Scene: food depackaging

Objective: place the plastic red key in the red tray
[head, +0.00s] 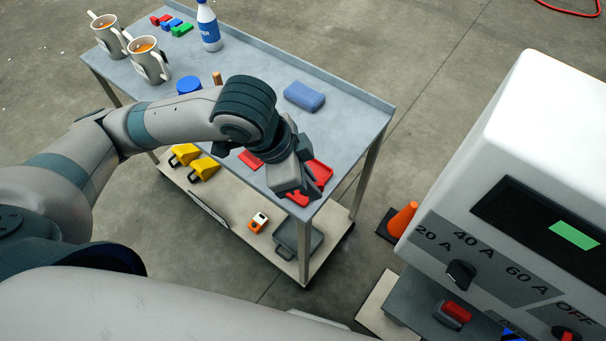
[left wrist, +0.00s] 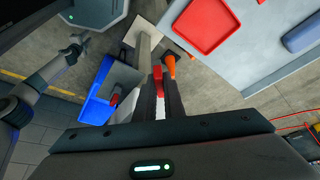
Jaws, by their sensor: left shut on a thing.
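My left gripper (left wrist: 159,85) is shut on the red key (left wrist: 157,78), a small red piece between its fingers in the left wrist view. The red tray (head: 323,172) lies on that end of the cart top, partly hidden behind the gripper. In the left wrist view the red tray (left wrist: 207,22) looks empty, up and right of the fingertips. My right gripper (left wrist: 78,45) shows small at the left of that view.
The cart top (head: 345,118) holds a blue block (head: 304,96), a bottle (head: 208,28), two mugs (head: 148,60) and a flat red piece (head: 249,159). A white machine (head: 540,130) stands at right, with an orange cone (head: 402,219) beside it. A blue bin (left wrist: 97,108) stands lower left.

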